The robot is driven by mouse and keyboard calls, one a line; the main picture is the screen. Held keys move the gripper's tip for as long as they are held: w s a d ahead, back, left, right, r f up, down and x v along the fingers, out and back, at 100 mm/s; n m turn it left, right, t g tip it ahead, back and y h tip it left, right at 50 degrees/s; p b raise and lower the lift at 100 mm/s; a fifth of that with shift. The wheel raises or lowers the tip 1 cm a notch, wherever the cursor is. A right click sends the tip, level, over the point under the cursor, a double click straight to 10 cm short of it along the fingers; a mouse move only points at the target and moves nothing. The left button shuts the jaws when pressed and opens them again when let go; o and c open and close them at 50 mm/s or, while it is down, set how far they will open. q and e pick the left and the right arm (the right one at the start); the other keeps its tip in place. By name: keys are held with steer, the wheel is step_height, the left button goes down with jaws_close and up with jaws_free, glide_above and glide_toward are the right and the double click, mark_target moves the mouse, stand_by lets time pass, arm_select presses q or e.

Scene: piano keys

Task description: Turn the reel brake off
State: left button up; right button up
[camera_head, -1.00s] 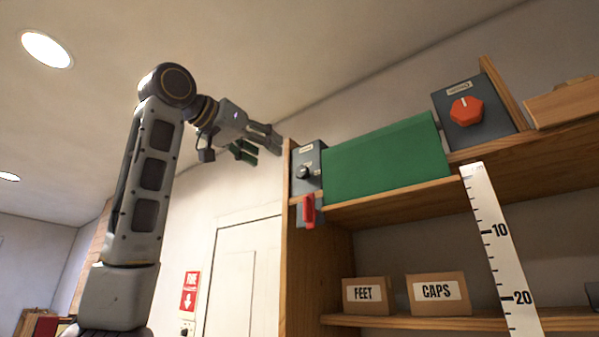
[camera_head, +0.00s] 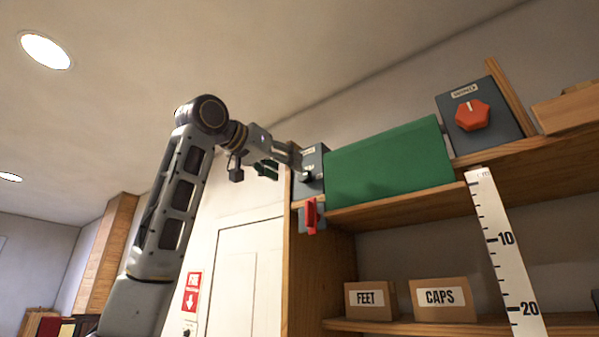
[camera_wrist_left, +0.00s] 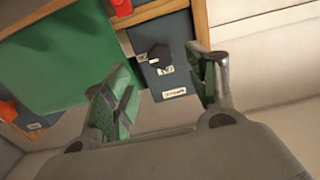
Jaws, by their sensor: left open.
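A dark grey box with a black knob (camera_head: 307,176) stands at the left end of the upper shelf; the knob also shows in the left wrist view (camera_wrist_left: 159,53). A red lever (camera_head: 311,216) hangs on a bracket below that box. A larger dark box with a red knob (camera_head: 472,115) stands further right. I cannot read the labels well enough to tell which control is the reel brake. My left gripper (camera_head: 284,165) is open and empty beside the black-knob box. In the left wrist view, the knob lies beyond and between its fingertips (camera_wrist_left: 168,82). My right gripper is out of view.
A green panel (camera_head: 390,162) fills the shelf between the two boxes. The wooden shelf side (camera_head: 288,235) is close to my left gripper. Cartons marked FEET (camera_head: 370,300) and CAPS (camera_head: 440,297) sit below. A white ruler (camera_head: 500,245) stands in front of the shelves.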

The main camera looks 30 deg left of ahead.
mark_target(302, 176)
arm_select(q)
steer(key=shift+w+d+p, duration=0.15)
steer(key=shift+w+p, duration=0.35)
steer(key=shift+w, duration=1.2)
steer(key=shift+w+d+p, duration=0.15)
steer(key=shift+w+p, duration=0.3)
steer(key=shift+w, duration=1.25)
steer(key=shift+c, duration=0.5)
steer(key=c, duration=0.9)
